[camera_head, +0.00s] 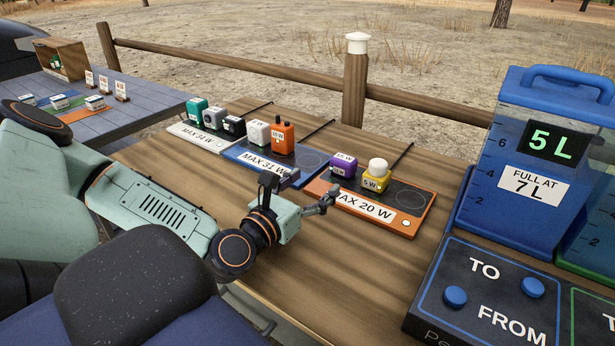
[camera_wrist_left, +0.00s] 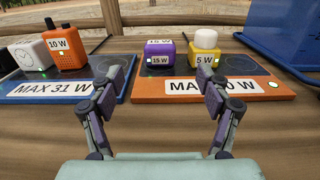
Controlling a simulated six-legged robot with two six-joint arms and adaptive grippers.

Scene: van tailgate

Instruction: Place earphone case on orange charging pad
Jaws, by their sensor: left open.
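The orange charging pad (camera_head: 408,199) lies on the wooden table and reads MAX 20 W. On it, a purple box (camera_head: 342,166) marked 15 W stands left of a yellow box (camera_head: 376,178) marked 5 W with a white dome. A bare circle shows at its right end. The purple box may be the earphone case, but I cannot tell for sure. My left gripper (camera_head: 298,192) is open and empty just in front of the pad. In the left wrist view its open fingers (camera_wrist_left: 162,78) frame the purple box (camera_wrist_left: 159,54). My right gripper is out of view.
A blue pad (camera_head: 255,160) holds a white clock (camera_head: 258,133) and an orange radio (camera_head: 283,137). A white pad (camera_head: 200,136) holds several small devices. A blue water tank (camera_head: 535,150) and a button panel (camera_head: 490,300) stand at the right. The table front is clear.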

